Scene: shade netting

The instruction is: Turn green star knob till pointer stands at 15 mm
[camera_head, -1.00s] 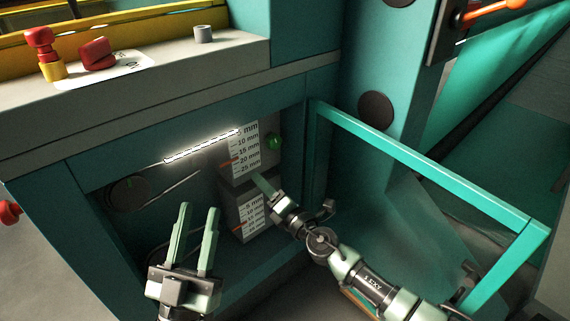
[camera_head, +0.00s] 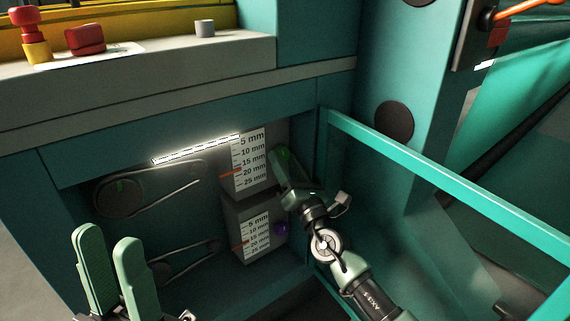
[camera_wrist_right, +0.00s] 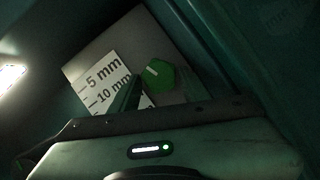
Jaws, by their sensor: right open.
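The green star knob (camera_head: 285,153) sits right of the upper white scale (camera_head: 249,160), partly hidden by my right gripper in the head view. It shows clearly in the right wrist view (camera_wrist_right: 157,75), with a pale line on its face. The upper orange pointer (camera_head: 230,174) stands close to the 20 mm mark. My right gripper (camera_head: 282,166) is open at the knob; in the wrist view one finger is left of the knob and the other right of it. Contact cannot be told. My left gripper (camera_head: 108,240) is open and empty at lower left.
A lower scale (camera_head: 255,236) with its own orange pointer and a purple knob (camera_head: 281,229) lies below. A teal frame bar (camera_head: 430,170) runs along the right. Belts on round pulleys (camera_head: 120,195) are at left. Red knobs (camera_head: 85,39) stand on the ledge above.

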